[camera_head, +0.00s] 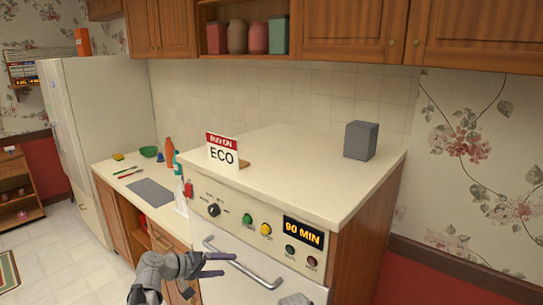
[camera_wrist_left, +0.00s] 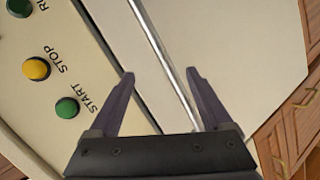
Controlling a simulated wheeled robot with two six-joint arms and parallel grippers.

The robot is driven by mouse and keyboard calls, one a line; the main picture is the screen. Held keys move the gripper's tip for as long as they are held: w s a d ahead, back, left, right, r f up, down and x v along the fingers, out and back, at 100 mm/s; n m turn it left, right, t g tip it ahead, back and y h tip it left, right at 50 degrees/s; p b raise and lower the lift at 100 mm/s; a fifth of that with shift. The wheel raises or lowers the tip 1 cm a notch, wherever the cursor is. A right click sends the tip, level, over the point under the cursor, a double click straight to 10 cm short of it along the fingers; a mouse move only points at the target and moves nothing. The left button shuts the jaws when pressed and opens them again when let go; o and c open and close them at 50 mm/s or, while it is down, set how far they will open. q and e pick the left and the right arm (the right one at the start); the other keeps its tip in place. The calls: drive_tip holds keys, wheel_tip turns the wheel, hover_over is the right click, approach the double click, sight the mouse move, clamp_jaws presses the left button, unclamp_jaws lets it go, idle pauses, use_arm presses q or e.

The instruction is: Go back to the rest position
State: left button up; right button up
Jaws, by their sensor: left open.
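My left gripper (camera_head: 222,265) is in front of the white appliance (camera_head: 300,185), close to its silver door handle (camera_head: 243,262). In the left wrist view the left gripper (camera_wrist_left: 160,74) is open, its two dark fingers apart with nothing between them. The handle (camera_wrist_left: 165,55) runs in the picture beyond the fingertips; I cannot tell if they touch it. The green START button (camera_wrist_left: 67,107) and yellow STOP button (camera_wrist_left: 36,69) lie left of the fingers.
The appliance has a dial (camera_head: 214,210) and a "90 MIN" display (camera_head: 303,232). An ECO sign (camera_head: 222,152) and a grey box (camera_head: 360,140) stand on its top. A lower counter (camera_head: 125,165) with small items is at left. Tiled floor (camera_head: 70,255) is open at lower left.

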use_arm(q)
drive_tip(key=s+f+m+g+y, duration=0.2)
drive_tip(key=s+f+g+y, duration=0.3)
drive_tip(key=s, duration=0.4)
drive_tip(key=s+f+m+g+y, duration=0.25)
drive_tip(key=s+f+y, duration=0.25)
drive_tip(key=s+f, duration=0.3)
drive_tip(key=s+d+m, duration=0.2)
drive_tip(key=s+d, duration=0.1)
drive_tip(key=d, duration=0.2)
drive_tip(key=s+d+r+m+y, duration=0.1)
drive_tip(key=s+d, duration=0.2)
drive_tip(key=d, duration=0.2)
drive_tip(key=shift+s+d+r+m+g, duration=0.15)
drive_tip(key=shift+s+d+m+g, duration=0.15)
drive_tip(key=shift+d+m+g, duration=0.1)
